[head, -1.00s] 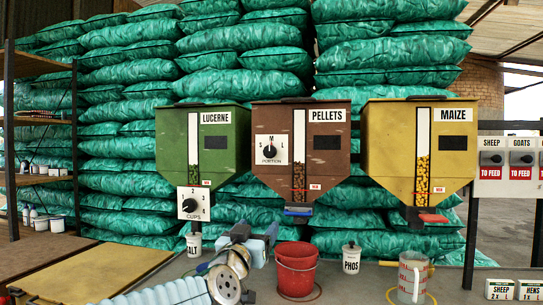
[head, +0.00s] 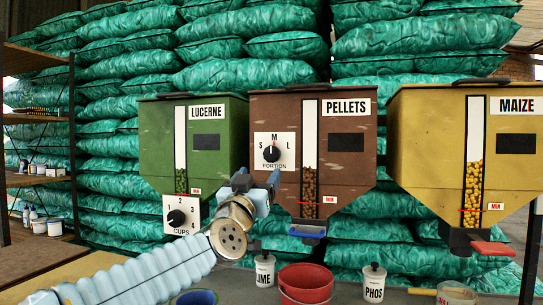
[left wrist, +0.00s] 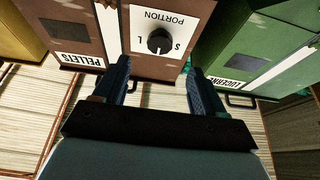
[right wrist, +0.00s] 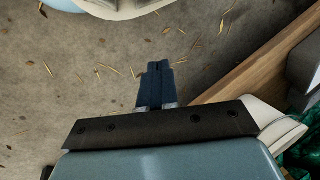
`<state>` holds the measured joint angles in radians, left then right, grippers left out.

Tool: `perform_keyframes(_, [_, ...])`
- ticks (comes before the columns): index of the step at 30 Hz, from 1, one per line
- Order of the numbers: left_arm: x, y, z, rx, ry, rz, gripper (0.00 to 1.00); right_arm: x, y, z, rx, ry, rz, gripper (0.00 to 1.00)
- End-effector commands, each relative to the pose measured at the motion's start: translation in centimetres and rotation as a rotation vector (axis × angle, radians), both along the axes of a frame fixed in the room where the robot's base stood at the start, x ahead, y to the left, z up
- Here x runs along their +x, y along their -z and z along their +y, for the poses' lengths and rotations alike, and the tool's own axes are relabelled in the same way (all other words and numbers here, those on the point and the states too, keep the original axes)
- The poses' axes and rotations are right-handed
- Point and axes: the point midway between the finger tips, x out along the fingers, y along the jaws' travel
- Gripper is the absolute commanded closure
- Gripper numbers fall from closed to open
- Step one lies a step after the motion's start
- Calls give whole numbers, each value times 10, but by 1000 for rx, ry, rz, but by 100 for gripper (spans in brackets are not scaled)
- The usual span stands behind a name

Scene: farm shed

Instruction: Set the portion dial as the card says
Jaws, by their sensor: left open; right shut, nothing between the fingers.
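The portion dial (head: 271,153) is a black round knob on a white plate marked S, M and L, on the front of the brown PELLETS hopper (head: 350,160). It also shows in the left wrist view (left wrist: 159,41), upside down. I cannot tell surely which letter its pointer meets. My left gripper (head: 257,184) is open and empty, just below the dial plate in the head view. In the left wrist view its fingers (left wrist: 160,85) point toward the dial, apart from it. My right gripper (right wrist: 155,85) is shut and empty above the floor. No card is in view now.
The green LUCERNE hopper (head: 212,150) with a CUPS dial (head: 177,217) stands left, the yellow MAIZE hopper (head: 430,140) right. Below are a red bucket (head: 306,285), a LIME pot (head: 265,270) and a PHOS pot (head: 374,286). Green sacks (head: 240,50) are stacked behind.

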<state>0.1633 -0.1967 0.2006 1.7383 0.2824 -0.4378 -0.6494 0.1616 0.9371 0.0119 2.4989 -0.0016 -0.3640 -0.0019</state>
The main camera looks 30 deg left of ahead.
Motion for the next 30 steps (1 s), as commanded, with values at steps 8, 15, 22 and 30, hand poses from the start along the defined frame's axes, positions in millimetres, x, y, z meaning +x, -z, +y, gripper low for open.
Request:
perform_keyframes(8, [59,-27,14,0,0,2,29,-2,-22,6,10,-12,4,100])
perform_keyframes(15, [86,-37,20,0,1,1,29,-4,-30,10,14,-17,6,100])
perform_keyframes(22, [90,-38,21,1,0,0,29,-4,-30,10,15,-18,6,100])
perform_keyframes(30, [90,-38,21,1,0,1,52,-4,-30,10,15,-17,6,100])
